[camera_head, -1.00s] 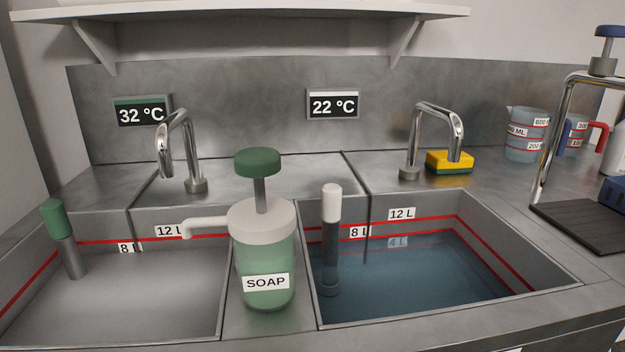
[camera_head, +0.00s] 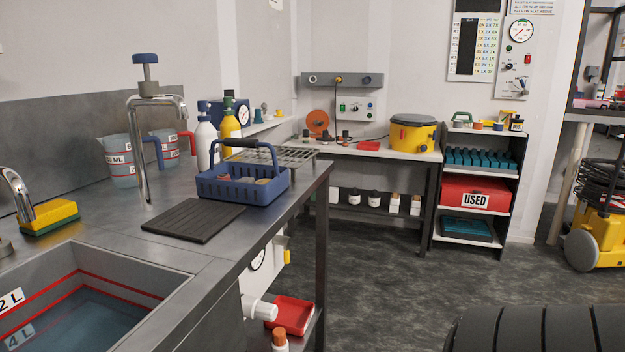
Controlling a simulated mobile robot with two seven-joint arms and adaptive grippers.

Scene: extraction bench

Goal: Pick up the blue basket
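The blue basket (camera_head: 229,190) stands on the steel bench top (camera_head: 120,225) near its right front edge. Its dark handle arches up over it, and some small, mostly hidden items lie inside, one of them reddish. A wire rack (camera_head: 290,156) is just behind it, and a black ribbed mat (camera_head: 193,222) lies in front of it to the left. Neither of my grippers is in view.
The sink (camera_head: 95,290) with water is at the lower left. A tall tap (camera_head: 141,150), measuring jugs (camera_head: 122,158) and white and yellow bottles (camera_head: 206,140) stand left of and behind the basket. Dark floor (camera_head: 390,275) is open to the right of the bench.

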